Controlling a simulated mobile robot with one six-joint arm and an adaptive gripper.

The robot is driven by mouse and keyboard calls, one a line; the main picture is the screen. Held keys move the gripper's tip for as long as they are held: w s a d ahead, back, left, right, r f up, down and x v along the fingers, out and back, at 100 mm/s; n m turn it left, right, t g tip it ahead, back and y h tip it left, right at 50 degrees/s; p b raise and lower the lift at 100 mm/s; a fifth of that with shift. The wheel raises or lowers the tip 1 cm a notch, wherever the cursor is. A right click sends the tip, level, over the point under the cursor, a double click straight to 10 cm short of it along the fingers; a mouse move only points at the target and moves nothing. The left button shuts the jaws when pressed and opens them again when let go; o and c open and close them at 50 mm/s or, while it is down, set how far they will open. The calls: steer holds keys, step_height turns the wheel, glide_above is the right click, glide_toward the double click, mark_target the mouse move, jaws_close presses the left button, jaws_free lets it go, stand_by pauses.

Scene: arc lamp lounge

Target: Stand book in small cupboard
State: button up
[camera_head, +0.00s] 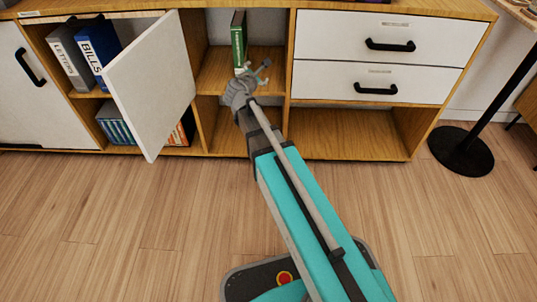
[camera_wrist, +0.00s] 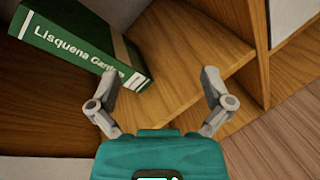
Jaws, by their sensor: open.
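A green book (camera_head: 239,38) stands upright on the upper shelf of the open middle compartment (camera_head: 217,72). In the wrist view the green book (camera_wrist: 85,42) shows its white-lettered spine, left of and beyond my fingers. My gripper (camera_head: 261,71) is at the front of that compartment, just below and right of the book. Its two fingers (camera_wrist: 160,78) are spread with nothing between them, apart from the book. The left section of the cabinet has a white door (camera_head: 153,80) swung open, with binders inside.
A grey binder (camera_head: 72,55) and a blue binder (camera_head: 97,48) stand on the left section's upper shelf, with several books below. White drawers (camera_head: 378,66) are at the right. A black round stand base (camera_head: 461,151) is on the floor. The floor in front is clear.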

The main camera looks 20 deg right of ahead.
steer(key=s+d+f+m+g+y, duration=0.25)
steer(key=s+f+m+g, duration=0.55)
steer(key=s+m, duration=0.45)
steer(key=s+a+f+m+g+y, duration=0.2)
steer(key=s+f+m+y, duration=0.1)
steer(key=s+m, duration=0.2)
steer(key=s+a+f+m+g+y, duration=0.3)
steer(key=s+m, duration=0.1)
steer(key=s, duration=0.4)
steer(key=shift+s+a+f+m, duration=0.25)
steer(key=shift+s+a+m, duration=0.1)
steer(key=shift+s, duration=0.05)
step_height(320, 180, up, 11)
steer(key=p, duration=1.1)
steer(key=shift+c, duration=0.3)
